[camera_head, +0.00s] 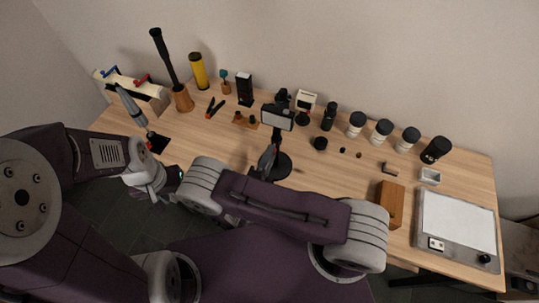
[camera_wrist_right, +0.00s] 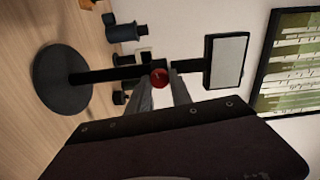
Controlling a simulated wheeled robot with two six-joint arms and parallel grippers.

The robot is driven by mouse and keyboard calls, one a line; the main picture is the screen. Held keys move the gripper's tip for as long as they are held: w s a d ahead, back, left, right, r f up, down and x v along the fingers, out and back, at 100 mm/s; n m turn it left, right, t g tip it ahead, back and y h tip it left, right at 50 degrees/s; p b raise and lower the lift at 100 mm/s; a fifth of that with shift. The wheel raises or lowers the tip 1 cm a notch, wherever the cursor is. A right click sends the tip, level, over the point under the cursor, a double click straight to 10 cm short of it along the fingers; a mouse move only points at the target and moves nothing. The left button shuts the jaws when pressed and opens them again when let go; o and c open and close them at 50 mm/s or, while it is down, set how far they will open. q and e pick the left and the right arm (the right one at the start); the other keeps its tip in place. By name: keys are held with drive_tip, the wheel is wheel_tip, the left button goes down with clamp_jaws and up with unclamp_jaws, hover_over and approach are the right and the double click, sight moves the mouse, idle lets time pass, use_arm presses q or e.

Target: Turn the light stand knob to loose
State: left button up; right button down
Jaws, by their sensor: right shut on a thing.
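The light stand has a round black base (camera_head: 281,168), a thin pole and a white light panel (camera_head: 277,116). In the right wrist view it lies sideways, with the base (camera_wrist_right: 62,82) at left and the panel (camera_wrist_right: 226,60) at right. Its red knob (camera_wrist_right: 160,77) is on the pole between them. My right gripper (camera_wrist_right: 162,88) is shut on the knob, its grey fingers reaching it from below in that view. In the head view my right gripper (camera_head: 268,160) is at the pole, and the knob is hidden. My left gripper (camera_head: 158,184) is off the table's front left; its fingers are unclear.
Several white cups with black lids (camera_head: 381,131) stand along the back right. A brown block (camera_head: 389,205) and a grey-framed white board (camera_head: 456,224) are at the right. A yellow cylinder (camera_head: 198,71) and a wooden holder (camera_head: 182,98) are at the back left.

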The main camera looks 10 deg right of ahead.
idle(0.4)
drive_tip(key=c, duration=1.1)
unclamp_jaws()
drive_tip(key=shift+c, duration=0.2)
drive_tip(key=shift+d, duration=0.1)
